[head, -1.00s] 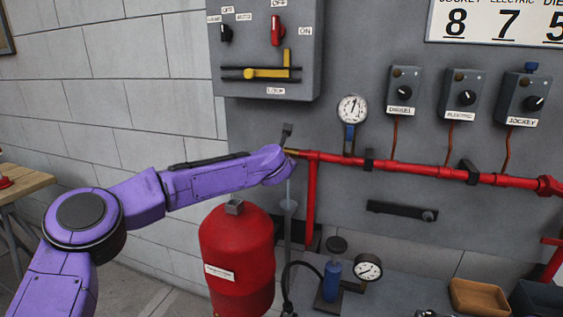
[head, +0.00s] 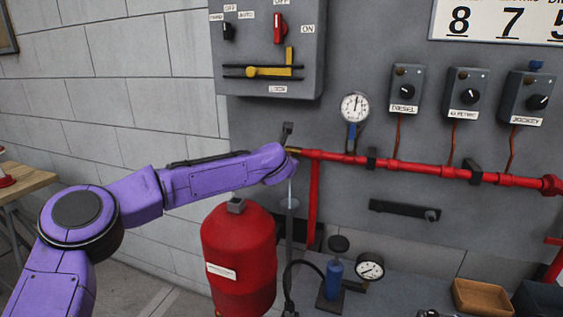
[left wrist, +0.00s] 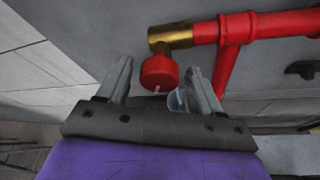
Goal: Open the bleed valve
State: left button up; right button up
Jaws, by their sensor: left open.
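The bleed valve is at the left end of the red pipe. Its brass elbow (left wrist: 171,37) and round red knob (left wrist: 158,71) show clearly in the left wrist view. In the head view only the brass end (head: 293,150) shows; my arm hides the knob. My left gripper (left wrist: 159,68) is open, with one grey finger on each side of the red knob. The fingers look apart from it. A clear funnel (left wrist: 179,100) shows beyond and below the knob, near the right finger. My right gripper is not in view.
The red pipe (head: 420,169) runs right along the grey panel, with a gauge (head: 355,107) above it. A red tank (head: 239,258) stands below my left arm. A control box (head: 268,45) hangs above.

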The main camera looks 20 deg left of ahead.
pick_arm(q)
jog(key=b+v, duration=0.2)
jog(key=v, duration=0.7)
jog(key=shift+s, duration=0.4)
jog(key=shift+a, duration=0.1)
